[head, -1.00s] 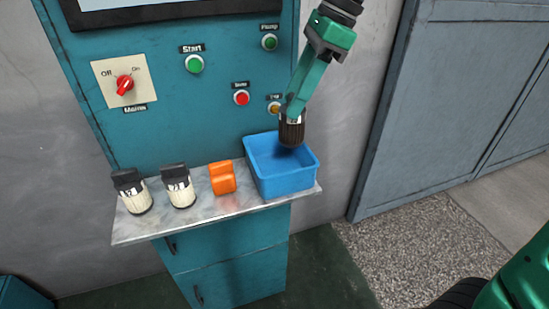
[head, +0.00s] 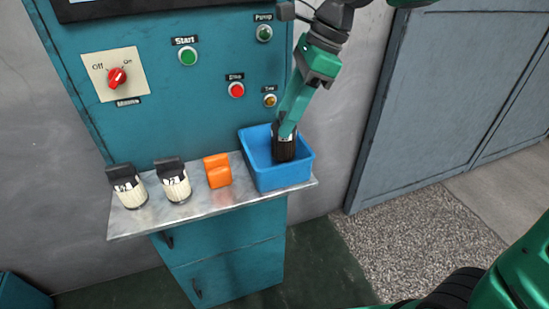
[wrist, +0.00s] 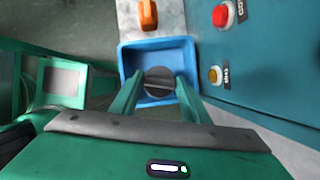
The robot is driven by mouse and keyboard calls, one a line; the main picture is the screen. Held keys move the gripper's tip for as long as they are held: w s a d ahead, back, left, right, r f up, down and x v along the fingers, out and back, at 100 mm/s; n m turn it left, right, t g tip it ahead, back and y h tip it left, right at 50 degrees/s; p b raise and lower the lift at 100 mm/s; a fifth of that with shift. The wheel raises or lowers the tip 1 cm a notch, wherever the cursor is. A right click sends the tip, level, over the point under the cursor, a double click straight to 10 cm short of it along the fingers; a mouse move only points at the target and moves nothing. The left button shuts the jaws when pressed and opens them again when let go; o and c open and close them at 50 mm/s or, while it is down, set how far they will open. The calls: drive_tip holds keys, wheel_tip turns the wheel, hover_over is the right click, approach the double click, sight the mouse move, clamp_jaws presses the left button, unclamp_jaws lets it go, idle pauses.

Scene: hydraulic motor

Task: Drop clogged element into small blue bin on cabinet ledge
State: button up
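The clogged element (head: 284,150) is a dark brown-black cylinder in the head view. My gripper (head: 285,131) holds it from above by its top. The element is inside the outline of the small blue bin (head: 284,179), upright or nearly so; I cannot tell whether it touches the bin floor. The bin stands at the right end of the cabinet ledge (head: 213,207). In the wrist view, the element's round top (wrist: 159,81) lies between my two fingers (wrist: 158,97), over the blue bin (wrist: 127,62).
Two white elements with black caps (head: 128,187) (head: 174,181) and an orange part (head: 217,171) stand on the ledge left of the bin. The teal panel with buttons (head: 188,57) rises close behind. A grey cabinet door (head: 450,90) is at the right.

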drive_tip(key=o, duration=0.4)
drive_tip(key=shift+o, duration=0.2)
drive_tip(key=shift+r, duration=0.1)
drive_tip(key=v, duration=1)
drive_tip(key=shift+d+r, duration=0.2)
drive_tip(key=shift+r, duration=0.05)
drive_tip(key=shift+w, duration=0.1)
